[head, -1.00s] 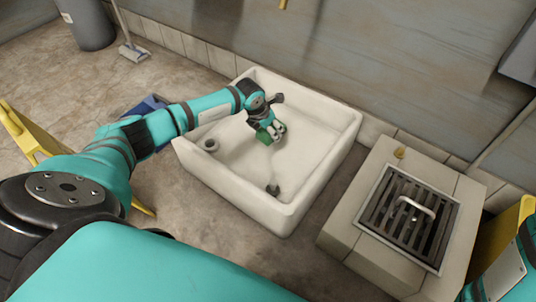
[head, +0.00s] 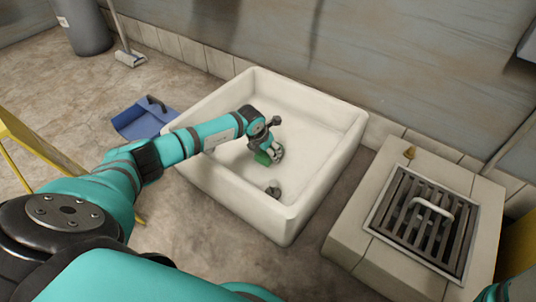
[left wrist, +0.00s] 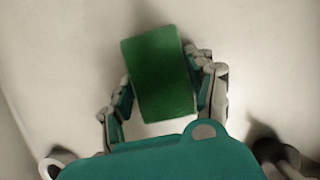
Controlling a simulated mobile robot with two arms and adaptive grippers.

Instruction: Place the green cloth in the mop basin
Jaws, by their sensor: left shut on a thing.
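The mop basin (head: 330,123) is a white square tub on the floor in the middle of the head view. My left gripper (head: 268,158) is inside its walls, low over the basin floor. It is shut on the green cloth (left wrist: 160,75), which shows as a flat green rectangle between the fingers (left wrist: 165,90) in the left wrist view. Only a small green part of the cloth (head: 262,158) shows in the head view. Whether the cloth touches the basin floor I cannot tell.
A grated drain block (head: 420,220) with a handle stands right of the basin. A blue dustpan (head: 140,122) lies on the floor to the left, near a broom (head: 128,55) and a grey bin (head: 85,25). A yellow frame (head: 35,150) stands at the left edge.

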